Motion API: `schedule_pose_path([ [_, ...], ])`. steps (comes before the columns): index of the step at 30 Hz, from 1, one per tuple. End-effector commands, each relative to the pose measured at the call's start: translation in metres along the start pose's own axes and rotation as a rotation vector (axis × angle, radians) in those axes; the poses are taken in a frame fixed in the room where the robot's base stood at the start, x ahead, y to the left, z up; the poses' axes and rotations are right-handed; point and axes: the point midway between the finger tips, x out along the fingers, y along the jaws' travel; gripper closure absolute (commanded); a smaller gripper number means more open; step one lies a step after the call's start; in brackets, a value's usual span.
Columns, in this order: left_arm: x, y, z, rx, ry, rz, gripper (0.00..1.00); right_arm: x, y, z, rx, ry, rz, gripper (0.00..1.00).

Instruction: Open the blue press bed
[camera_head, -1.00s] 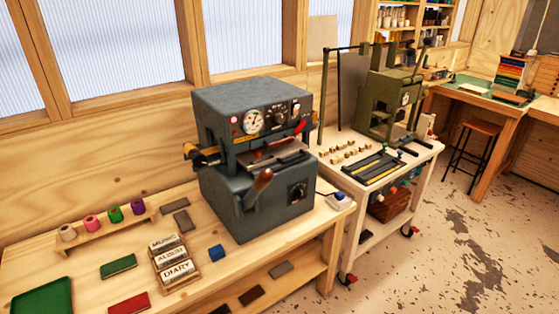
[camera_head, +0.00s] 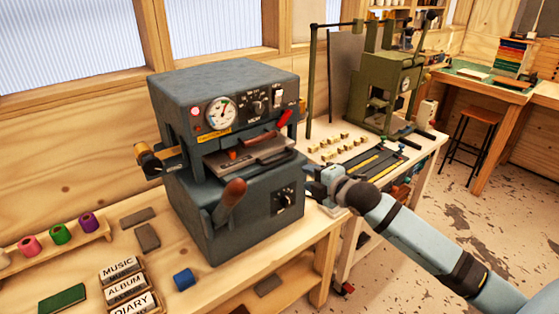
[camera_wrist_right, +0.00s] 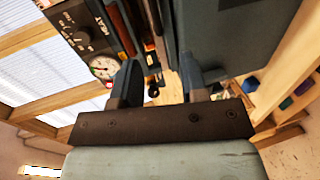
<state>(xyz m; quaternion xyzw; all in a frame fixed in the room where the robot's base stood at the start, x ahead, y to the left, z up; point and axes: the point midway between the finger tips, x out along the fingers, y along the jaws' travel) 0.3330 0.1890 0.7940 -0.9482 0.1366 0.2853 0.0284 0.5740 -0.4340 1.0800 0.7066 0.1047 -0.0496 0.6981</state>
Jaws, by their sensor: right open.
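The blue-grey press (camera_head: 225,235) stands on the wooden bench, left of centre in the head view. Its bed (camera_head: 262,152) is a flat metal plate in the slot under the gauge panel. A lever with a brown grip (camera_head: 231,198) sticks out at its front, and a red-handled part (camera_head: 285,119) is at the slot's upper right. My right gripper (camera_head: 312,182) is beside the press's right front side, apart from the brown grip. In the right wrist view its two fingers (camera_wrist_right: 158,82) are spread with nothing held between them, and the press's gauge (camera_wrist_right: 103,67) shows beyond. My left gripper is not in view.
Labelled blocks (camera_head: 125,287) and a blue roll (camera_head: 184,279) lie on the bench before the press. Coloured rolls (camera_head: 60,233) stand at left. A green press (camera_head: 385,90) stands on a white cart at right, close to my right arm.

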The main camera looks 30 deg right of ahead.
Motion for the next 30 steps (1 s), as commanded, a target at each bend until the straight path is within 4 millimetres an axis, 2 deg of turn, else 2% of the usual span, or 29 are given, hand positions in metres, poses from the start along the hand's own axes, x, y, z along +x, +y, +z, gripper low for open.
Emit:
schedule_pose_path([
  [5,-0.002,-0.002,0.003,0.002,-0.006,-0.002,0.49,0.010,0.007,0.003,-0.022,-0.002,0.008,0.60],
  [8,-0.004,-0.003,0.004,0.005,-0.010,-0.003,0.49,0.025,0.007,0.003,-0.019,-0.003,0.008,0.60],
  [21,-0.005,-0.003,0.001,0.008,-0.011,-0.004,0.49,0.114,0.007,0.002,-0.016,-0.002,0.006,0.60],
  [25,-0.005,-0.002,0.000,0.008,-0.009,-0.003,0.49,0.129,0.006,0.002,-0.018,-0.002,0.006,0.60],
  [30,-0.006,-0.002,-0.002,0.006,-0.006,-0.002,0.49,0.138,0.006,0.002,-0.019,-0.001,0.006,0.60],
])
